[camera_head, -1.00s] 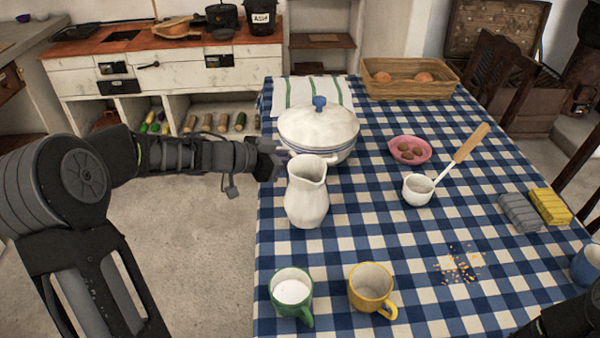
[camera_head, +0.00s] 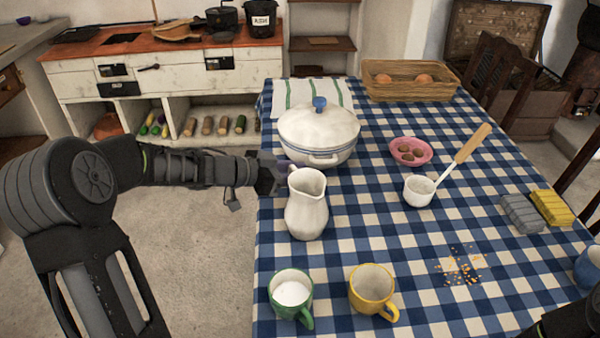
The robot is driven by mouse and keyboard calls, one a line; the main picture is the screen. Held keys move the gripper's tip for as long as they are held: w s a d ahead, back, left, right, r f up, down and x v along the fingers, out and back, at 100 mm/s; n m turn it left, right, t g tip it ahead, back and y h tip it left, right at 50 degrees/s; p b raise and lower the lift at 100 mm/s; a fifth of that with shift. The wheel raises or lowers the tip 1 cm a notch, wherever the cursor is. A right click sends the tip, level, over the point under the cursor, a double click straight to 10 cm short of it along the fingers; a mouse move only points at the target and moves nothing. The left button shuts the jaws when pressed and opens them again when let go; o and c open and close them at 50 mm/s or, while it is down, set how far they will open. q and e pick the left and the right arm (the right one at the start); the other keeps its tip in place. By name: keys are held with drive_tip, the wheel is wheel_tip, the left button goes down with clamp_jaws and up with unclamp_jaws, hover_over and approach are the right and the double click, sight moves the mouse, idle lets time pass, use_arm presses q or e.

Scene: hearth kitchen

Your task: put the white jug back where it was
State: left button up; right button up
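The white jug (camera_head: 307,208) is upright, in front of the white lidded tureen (camera_head: 318,133) on the left part of the checked table. My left gripper (camera_head: 283,178) is at the jug's back left side, where the handle would be. The jug hides the fingertips, so I cannot tell whether they are closed on it. Whether the jug's base touches the cloth is also unclear. Part of my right arm (camera_head: 560,318) shows at the bottom right corner; its gripper is out of view.
A green cup (camera_head: 275,308) with white contents and a yellow cup (camera_head: 366,302) stand in front of the jug. A white ladle (camera_head: 418,191), a pink bowl (camera_head: 402,158), sponges (camera_head: 521,213) and crumbs (camera_head: 460,268) lie to the right. Cloth between jug and ladle is clear.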

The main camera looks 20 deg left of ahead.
use_arm(q)
drive_tip(key=shift+r, duration=0.15)
drive_tip(key=p+v, duration=0.1)
drive_tip(key=v, duration=1.1)
drive_tip(key=shift+p, duration=0.35)
